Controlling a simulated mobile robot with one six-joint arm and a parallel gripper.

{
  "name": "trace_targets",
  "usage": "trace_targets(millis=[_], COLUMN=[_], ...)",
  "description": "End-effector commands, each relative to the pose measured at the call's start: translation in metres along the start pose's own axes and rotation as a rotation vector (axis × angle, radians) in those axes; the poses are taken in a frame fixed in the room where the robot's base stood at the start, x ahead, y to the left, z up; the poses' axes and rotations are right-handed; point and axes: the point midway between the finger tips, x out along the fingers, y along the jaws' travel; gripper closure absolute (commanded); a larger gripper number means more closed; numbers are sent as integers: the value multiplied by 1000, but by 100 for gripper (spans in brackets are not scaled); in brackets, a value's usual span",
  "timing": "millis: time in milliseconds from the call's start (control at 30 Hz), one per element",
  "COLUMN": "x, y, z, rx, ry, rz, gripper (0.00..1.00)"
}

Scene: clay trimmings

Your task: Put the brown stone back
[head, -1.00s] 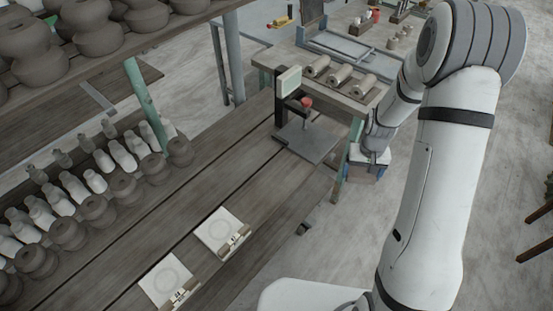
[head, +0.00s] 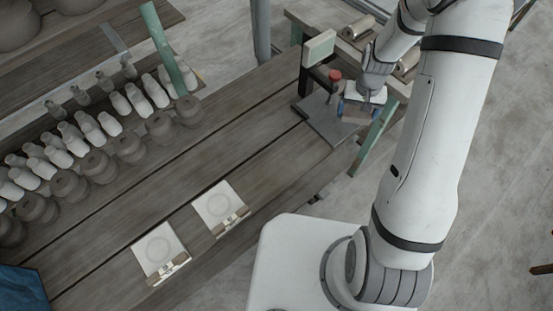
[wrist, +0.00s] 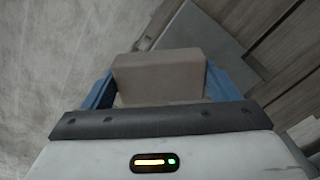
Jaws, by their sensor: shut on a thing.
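The brown stone (wrist: 158,72) is a plain brownish block, held between the blue fingers of my gripper in the wrist view. In the head view my gripper (head: 357,112) is at the right edge of the dark plate (head: 326,122) of a small stand, and the stone (head: 355,120) shows small below it. I cannot tell whether the stone touches the plate. Two white square tiles (head: 212,207) (head: 151,250), each with a faint circle and small brown pieces at the front edge, lie on the wooden bench.
The stand has a pale display box (head: 319,46) and a red-topped post (head: 335,76) just left of my gripper. Rows of clay pots and white bottles (head: 97,133) fill the bench's left side. The bench boards (head: 238,131) between are clear. Metal rolls (head: 357,26) lie behind.

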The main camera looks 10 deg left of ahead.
Motion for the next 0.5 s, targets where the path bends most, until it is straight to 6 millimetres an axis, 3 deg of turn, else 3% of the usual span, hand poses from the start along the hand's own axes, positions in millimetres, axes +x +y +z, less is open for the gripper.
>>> trace_targets(millis=[133, 267, 400, 500], x=[6, 6, 4, 2], y=[-37, -92, -149, -180], z=[7, 26, 61, 88], rx=[82, 218, 383, 492], ry=[5, 8, 6, 6], rz=[-1, -3, -4, -5], gripper=[43, 43, 43, 43])
